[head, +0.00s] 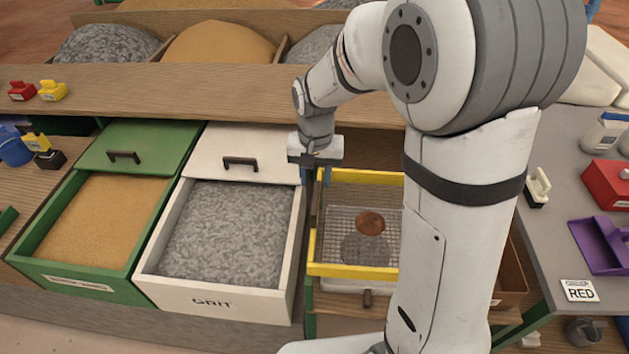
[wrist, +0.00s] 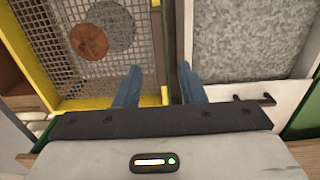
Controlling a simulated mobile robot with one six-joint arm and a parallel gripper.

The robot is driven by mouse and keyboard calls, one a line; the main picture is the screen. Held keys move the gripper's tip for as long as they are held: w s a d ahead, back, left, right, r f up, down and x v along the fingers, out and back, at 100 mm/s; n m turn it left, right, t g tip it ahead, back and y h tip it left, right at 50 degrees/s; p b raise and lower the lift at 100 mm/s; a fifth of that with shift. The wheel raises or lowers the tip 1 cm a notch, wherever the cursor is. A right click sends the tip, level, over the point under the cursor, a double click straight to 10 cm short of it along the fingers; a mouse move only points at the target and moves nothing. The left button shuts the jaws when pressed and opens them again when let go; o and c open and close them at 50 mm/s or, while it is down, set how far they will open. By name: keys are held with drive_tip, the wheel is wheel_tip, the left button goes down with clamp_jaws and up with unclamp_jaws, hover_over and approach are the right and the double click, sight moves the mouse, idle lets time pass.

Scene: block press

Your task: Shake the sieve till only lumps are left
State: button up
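The sieve (head: 360,271) is a yellow square frame with wire mesh, standing level over an open bay right of the grit drawer. A round brown lump (head: 370,223) lies on or over its mesh, beside a grey round patch (head: 362,249); I cannot tell whether that is grit or shadow. The wrist view also shows the lump (wrist: 89,41) and the mesh. My gripper (head: 316,178) is at the sieve's left side, fingers down. In the wrist view its blue fingers (wrist: 158,88) are apart, with the sieve's left edge between them; contact is unclear. My arm hides the sieve's right side.
An open white grit drawer (head: 220,303) and an open green sand drawer (head: 95,281) lie left. A wooden shelf (head: 200,88) runs behind my gripper. A grey side table (head: 563,225) at right holds a purple scoop (head: 603,246) and a red box.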

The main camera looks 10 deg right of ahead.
sight(316, 196)
wheel_tip(316, 196, down, 6)
drive_tip(key=shift+r, duration=0.1)
drive_tip(key=shift+c, duration=0.5)
clamp_jaws()
